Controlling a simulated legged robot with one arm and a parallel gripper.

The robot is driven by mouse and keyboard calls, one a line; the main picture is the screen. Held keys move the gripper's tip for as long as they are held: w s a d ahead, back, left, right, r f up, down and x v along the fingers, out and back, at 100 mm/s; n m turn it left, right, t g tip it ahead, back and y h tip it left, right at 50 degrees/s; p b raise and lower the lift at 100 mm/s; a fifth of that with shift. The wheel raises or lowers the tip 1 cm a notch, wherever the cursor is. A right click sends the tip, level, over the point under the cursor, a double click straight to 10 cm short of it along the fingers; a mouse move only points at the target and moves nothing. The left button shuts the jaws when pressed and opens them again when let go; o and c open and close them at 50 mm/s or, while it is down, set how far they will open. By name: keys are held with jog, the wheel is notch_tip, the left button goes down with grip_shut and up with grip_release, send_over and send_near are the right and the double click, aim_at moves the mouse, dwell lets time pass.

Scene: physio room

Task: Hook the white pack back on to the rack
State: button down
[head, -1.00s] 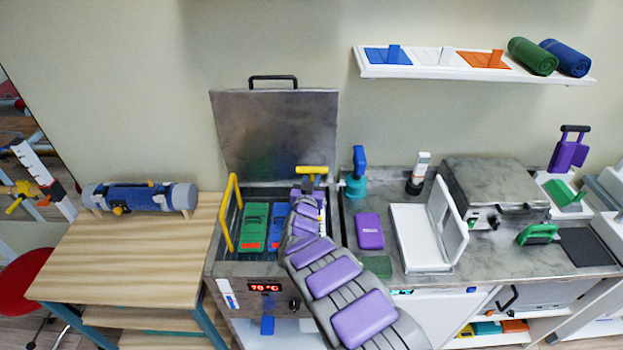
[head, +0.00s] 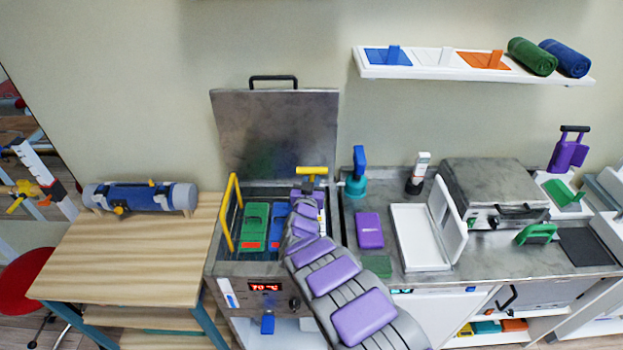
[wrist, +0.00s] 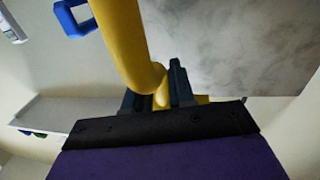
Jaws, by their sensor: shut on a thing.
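My gripper (wrist: 160,95) is shut on a yellow handle (wrist: 125,45), whose thick bar rises between the dark fingers in the wrist view. In the head view the yellow T-shaped top (head: 312,171) of this handle stands above the right part of the open steel tank (head: 228,268). I cannot make out the white pack clearly; my arm covers that part of the tank. The rack inside is mostly hidden too. A green pack (head: 255,225) and a blue pack (head: 279,222) sit in the tank left of my arm.
A yellow rail (head: 234,213) stands at the tank's left side, and the raised lid (head: 275,130) is behind. The wooden table (head: 130,250) has free room.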

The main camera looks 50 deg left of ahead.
jog(key=shift+f+b, duration=0.4)
jog(key=shift+f, duration=2.75)
jog(key=shift+s+d, duration=0.1)
dwell(0.3)
jog(key=d+p+v, duration=0.1)
jog(key=p+v, duration=0.5)
jog(key=v, duration=0.1)
jog(key=shift+w+p, duration=0.35)
dwell(1.1)
dwell(0.3)
notch_tip(320, 180, up, 11)
jog(key=p, duration=0.7)
dwell(0.6)
